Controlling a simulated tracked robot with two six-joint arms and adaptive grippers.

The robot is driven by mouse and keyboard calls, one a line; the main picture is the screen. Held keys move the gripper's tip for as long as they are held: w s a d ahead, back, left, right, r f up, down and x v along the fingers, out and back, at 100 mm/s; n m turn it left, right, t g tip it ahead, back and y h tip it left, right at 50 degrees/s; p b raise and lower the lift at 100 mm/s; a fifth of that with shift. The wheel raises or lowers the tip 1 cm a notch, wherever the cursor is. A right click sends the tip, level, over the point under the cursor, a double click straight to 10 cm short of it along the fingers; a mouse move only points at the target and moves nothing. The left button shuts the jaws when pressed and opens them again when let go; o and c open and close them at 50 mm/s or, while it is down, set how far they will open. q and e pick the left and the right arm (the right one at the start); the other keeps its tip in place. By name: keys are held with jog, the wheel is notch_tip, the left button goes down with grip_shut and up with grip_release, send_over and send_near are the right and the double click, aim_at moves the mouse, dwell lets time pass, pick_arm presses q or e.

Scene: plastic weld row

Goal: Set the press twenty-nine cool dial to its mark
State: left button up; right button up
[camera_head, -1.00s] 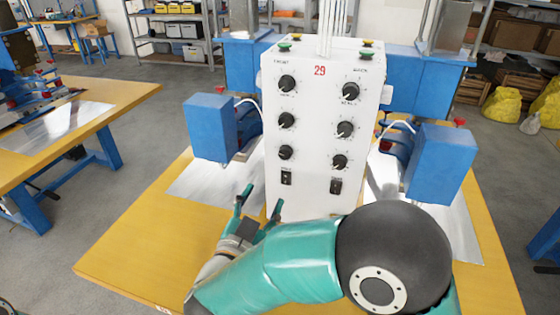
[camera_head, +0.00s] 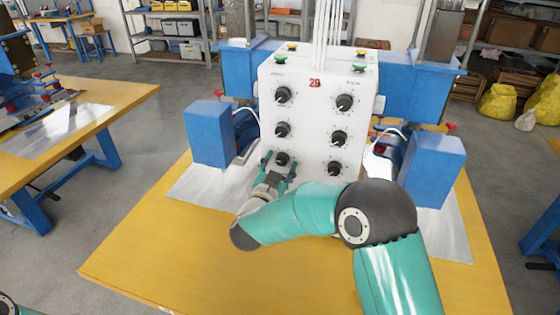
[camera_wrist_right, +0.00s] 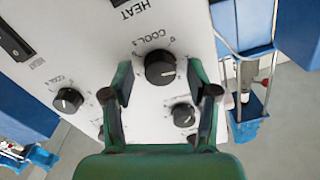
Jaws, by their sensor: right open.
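The control box (camera_head: 311,125) of press 29 is white, with two columns of black dials on its front. The lower left dial (camera_head: 282,159) has my right gripper (camera_head: 279,168) at it. In the right wrist view this dial (camera_wrist_right: 160,68) carries the word COOL, seen upside down, and its white pointer line points right. My right gripper (camera_wrist_right: 160,85) is open, with one finger on either side of the dial; I cannot tell if they touch it. The dial's target mark is too small to make out. My left gripper is not in view.
Another COOL dial (camera_wrist_right: 68,100) and a further dial (camera_wrist_right: 183,115) are close by in the right wrist view. Blue press blocks (camera_head: 209,134) and (camera_head: 434,170) flank the box.

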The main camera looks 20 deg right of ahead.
jog(key=shift+w, duration=0.1)
jog(key=shift+c, duration=0.4)
grip_shut()
jog(key=shift+n, duration=0.4)
jog(key=n+p, duration=0.1)
jog(key=n, duration=0.3)
jog(key=n+p, duration=0.2)
jog(key=n, duration=0.4)
jog(key=shift+a, duration=0.1)
dwell(0.4)
